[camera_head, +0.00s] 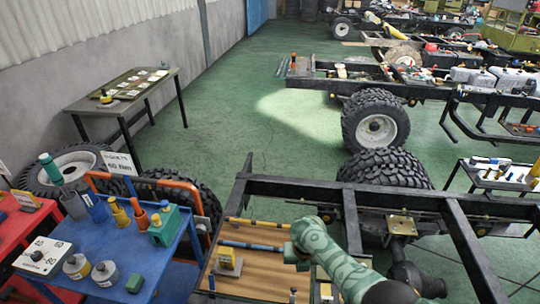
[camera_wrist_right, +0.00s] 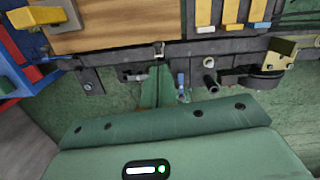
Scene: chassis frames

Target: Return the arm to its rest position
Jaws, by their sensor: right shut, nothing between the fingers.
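My right arm (camera_head: 335,262), green with a camouflage-like pattern, comes in from the lower right of the head view. It is bent over the wooden board (camera_head: 262,240) on the chassis frame. Its gripper end (camera_head: 291,253) points left above the board; the fingertips are too small to make out there. In the right wrist view the green gripper housing fills the bottom, and the right gripper (camera_wrist_right: 158,72) is shut and empty, near the dark frame rail (camera_wrist_right: 215,52). My left arm and gripper are not in view.
A blue cart (camera_head: 130,245) with cups, cans and a green box stands at left, beside a red cart (camera_head: 22,228). A table (camera_head: 150,88) with cards stands by the wall. Large tyres (camera_head: 375,122) sit behind the frame. Green floor is open in the middle.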

